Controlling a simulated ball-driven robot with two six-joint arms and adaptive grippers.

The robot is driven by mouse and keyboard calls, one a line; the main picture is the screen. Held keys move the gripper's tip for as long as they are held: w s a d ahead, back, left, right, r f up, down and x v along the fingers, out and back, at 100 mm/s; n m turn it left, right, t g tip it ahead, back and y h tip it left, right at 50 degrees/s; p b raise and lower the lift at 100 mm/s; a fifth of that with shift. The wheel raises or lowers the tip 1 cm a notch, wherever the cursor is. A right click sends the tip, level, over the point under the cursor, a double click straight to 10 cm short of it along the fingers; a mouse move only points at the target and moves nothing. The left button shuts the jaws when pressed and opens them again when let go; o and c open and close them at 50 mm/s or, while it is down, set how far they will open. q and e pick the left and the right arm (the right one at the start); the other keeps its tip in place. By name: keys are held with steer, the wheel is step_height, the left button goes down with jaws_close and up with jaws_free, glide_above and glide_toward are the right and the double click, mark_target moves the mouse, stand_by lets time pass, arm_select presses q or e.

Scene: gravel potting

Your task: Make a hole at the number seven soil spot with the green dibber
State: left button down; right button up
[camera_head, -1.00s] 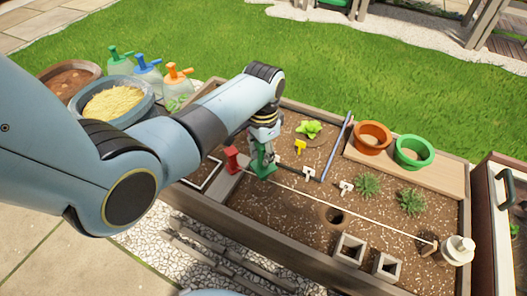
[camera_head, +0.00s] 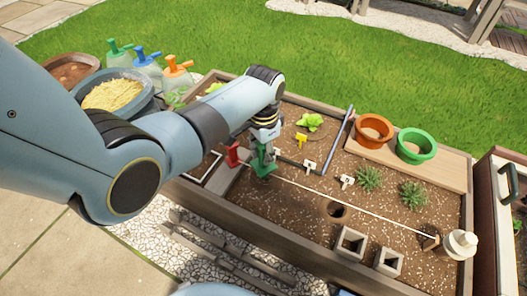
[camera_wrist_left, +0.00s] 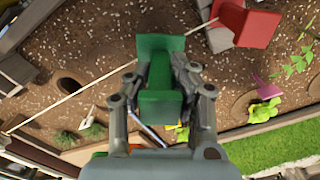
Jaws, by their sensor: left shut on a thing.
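My left gripper (camera_head: 264,142) is shut on the green dibber (camera_head: 262,162) and holds it upright over the left part of the soil bed. Its lower end is at or close to the soil; I cannot tell how deep. In the left wrist view the green dibber (camera_wrist_left: 160,98) sits between both fingers of the left gripper (camera_wrist_left: 159,76). Small white number markers (camera_head: 310,166) (camera_head: 347,181) stand in the soil to the right, their numbers too small to read. One dark hole (camera_head: 337,211) shows further right. My right gripper is not in view.
A red tool (camera_head: 232,154) stands just left of the dibber. Hollow blocks (camera_head: 350,242) lie near the front edge. Orange (camera_head: 375,131) and green (camera_head: 416,146) pots stand at the back right.

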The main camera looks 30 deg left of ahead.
mark_target(264, 167)
arm_select(q)
steer(key=shift+f, duration=0.2)
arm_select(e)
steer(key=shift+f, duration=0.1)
arm_select(q)
steer(key=shift+f+b, duration=1.8)
steer(key=shift+f, duration=1.1)
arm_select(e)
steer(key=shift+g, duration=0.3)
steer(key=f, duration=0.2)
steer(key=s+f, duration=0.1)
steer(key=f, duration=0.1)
arm_select(q)
steer(key=shift+r, duration=0.1)
steer(key=shift+w+r+p, duration=0.1)
steer(key=shift+r+p, duration=0.75)
steer(key=shift+r, duration=0.1)
step_height(264, 167, up, 4)
steer(key=p, duration=0.4)
steer(key=shift+r, duration=0.25)
step_height(264, 167, up, 4)
steer(key=p, duration=0.3)
steer(key=shift+f+p, duration=0.1)
steer(key=shift+p, duration=0.25)
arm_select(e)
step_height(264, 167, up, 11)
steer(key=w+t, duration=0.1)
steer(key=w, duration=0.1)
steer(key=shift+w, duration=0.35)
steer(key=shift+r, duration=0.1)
